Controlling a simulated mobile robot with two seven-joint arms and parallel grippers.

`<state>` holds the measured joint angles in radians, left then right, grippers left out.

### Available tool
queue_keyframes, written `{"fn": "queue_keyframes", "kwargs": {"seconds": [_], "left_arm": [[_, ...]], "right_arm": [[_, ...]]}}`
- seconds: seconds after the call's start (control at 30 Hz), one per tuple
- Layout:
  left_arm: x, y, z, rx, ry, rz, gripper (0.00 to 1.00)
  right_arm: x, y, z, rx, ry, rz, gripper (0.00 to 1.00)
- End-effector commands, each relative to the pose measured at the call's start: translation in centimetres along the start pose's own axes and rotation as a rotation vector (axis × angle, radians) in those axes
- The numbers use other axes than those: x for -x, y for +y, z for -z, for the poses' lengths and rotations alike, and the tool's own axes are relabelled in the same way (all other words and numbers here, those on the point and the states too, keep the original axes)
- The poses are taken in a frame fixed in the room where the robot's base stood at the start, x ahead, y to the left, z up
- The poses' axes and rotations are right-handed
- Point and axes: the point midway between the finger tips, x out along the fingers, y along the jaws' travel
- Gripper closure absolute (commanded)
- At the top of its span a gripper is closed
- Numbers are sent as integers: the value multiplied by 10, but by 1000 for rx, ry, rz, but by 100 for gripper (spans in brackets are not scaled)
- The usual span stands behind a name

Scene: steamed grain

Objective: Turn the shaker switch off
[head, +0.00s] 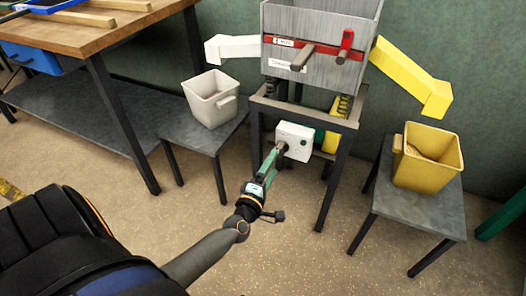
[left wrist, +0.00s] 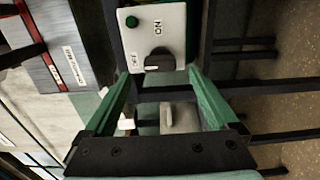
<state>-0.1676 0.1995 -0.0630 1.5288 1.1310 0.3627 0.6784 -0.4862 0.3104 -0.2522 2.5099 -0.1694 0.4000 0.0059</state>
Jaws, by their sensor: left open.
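The shaker switch box (head: 295,141) is white and sits on the front of the shaker's dark stand. In the left wrist view its face (left wrist: 176,28) shows a black rotary knob (left wrist: 159,60), a green lamp (left wrist: 131,21) and ON and OFF labels. A pale mark on the knob lies on the side towards OFF, but its exact setting is hard to tell. My left gripper (head: 275,152) is open and empty in front of the box. In the wrist view its green fingers (left wrist: 161,76) spread either side of the knob, seemingly without touching it. My right gripper is out of view.
The grey shaker (head: 315,70) with a red bar stands above the switch, with a white chute left and a yellow chute right. A whitish bin (head: 210,98) and a yellow bin (head: 427,158) stand on low tables. A wooden bench is at left. Floor in front is clear.

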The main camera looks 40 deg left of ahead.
Motion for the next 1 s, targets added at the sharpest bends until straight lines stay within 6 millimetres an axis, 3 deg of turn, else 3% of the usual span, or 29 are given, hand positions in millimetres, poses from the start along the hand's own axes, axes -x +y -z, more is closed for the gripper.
{"fn": "queue_keyframes", "kwargs": {"seconds": [0.2,0.4,1.0], "left_arm": [[45,1,0,0,-1,3,7],[67,0,0,1,-1,2,7],[71,0,0,1,0,0,7]], "right_arm": [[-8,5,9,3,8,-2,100],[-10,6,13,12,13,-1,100],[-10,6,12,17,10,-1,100]]}}
